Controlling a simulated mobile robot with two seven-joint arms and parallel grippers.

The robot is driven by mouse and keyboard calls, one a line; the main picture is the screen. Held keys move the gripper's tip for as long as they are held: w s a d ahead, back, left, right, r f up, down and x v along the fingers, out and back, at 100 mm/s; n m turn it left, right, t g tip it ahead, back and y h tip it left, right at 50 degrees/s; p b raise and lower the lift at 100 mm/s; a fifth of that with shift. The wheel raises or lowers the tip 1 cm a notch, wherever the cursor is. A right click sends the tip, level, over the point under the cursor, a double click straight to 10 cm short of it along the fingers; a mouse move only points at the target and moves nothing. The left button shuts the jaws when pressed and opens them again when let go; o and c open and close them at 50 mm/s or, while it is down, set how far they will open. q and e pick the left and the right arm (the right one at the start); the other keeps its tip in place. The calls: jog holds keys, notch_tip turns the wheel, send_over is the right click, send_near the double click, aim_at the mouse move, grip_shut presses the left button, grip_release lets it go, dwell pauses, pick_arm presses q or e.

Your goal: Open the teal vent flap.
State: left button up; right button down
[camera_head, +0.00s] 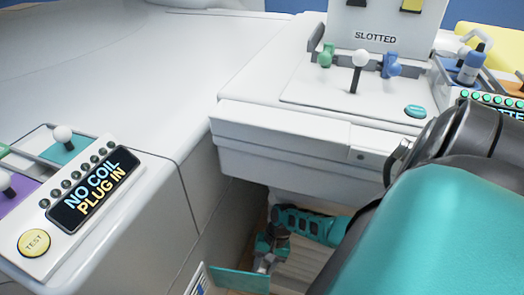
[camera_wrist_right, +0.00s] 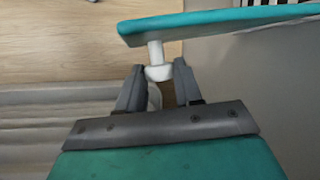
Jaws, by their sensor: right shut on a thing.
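The teal vent flap (camera_head: 238,280) shows low in the head view, partly cut off by the bottom edge. In the right wrist view the flap (camera_wrist_right: 220,22) is a teal panel seen nearly edge-on, with a white knob (camera_wrist_right: 157,58) on its near side. My right gripper (camera_head: 264,263) reaches down below the white console to the flap. In the wrist view the fingers of my right gripper (camera_wrist_right: 158,76) are on either side of the knob and shut on it. My left gripper is not in view.
A white console drawer front (camera_head: 290,150) overhangs the gap where my right arm reaches down. A panel with a yellow test button (camera_head: 34,242) is on the left. A white side wall (camera_head: 215,225) bounds the gap. A wooden floor (camera_wrist_right: 60,40) shows beyond the flap.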

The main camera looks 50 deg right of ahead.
dwell(0.5)
jog(key=c, duration=0.7)
grip_release()
jog(key=shift+c, duration=0.2)
jog(key=shift+w, duration=0.1)
